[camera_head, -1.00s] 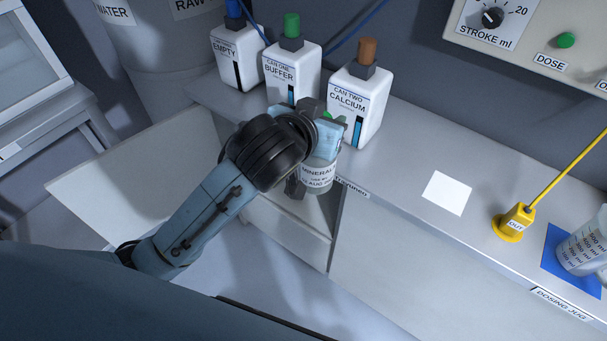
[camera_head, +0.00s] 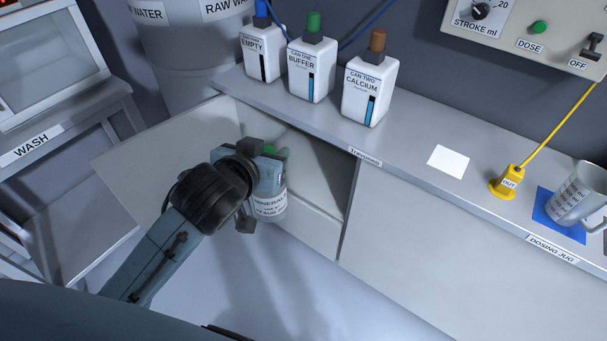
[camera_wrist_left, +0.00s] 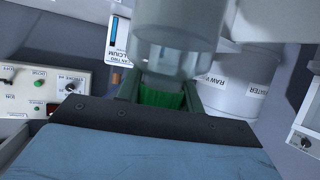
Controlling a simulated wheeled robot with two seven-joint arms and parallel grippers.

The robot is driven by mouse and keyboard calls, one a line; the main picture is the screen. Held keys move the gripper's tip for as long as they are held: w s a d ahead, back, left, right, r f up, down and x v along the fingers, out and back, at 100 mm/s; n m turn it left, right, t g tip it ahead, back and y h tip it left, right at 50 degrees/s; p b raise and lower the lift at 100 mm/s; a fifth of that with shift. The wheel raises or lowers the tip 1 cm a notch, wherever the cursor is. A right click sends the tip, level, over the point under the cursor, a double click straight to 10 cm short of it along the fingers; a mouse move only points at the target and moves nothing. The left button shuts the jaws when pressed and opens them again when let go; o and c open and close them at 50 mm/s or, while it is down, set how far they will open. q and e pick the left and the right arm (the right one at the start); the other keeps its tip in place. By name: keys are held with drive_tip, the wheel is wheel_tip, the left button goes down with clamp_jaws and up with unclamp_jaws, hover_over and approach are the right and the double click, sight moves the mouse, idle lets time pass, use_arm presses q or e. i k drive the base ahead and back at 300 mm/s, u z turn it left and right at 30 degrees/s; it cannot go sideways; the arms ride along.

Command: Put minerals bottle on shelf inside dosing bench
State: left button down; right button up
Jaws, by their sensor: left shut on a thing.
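The minerals bottle (camera_head: 270,204), a clear jar with a white label and green cap, is held upright by my left gripper (camera_head: 262,178). The gripper is shut on it near the top. In the left wrist view, the bottle (camera_wrist_left: 172,50) and its green cap (camera_wrist_left: 160,97) show between the fingers. The dosing bench (camera_head: 420,150) has an open compartment below its top, with its door (camera_head: 145,150) swung out to the left. The pale shelf (camera_head: 318,226) inside shows behind and right of the bottle, partly hidden by the gripper. My right gripper is not in view.
On the bench top stand the EMPTY can (camera_head: 264,52), BUFFER can (camera_head: 312,72) and CALCIUM can (camera_head: 369,90). A yellow OUT spout (camera_head: 507,183) and dosing jug (camera_head: 577,195) stand at right. A wash stand (camera_head: 60,130) is at left. Floor before the compartment is clear.

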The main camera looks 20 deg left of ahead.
sight(309, 173)
drive_tip(key=u, duration=1)
drive_tip(key=i, duration=0.6)
drive_tip(key=z, duration=0.45)
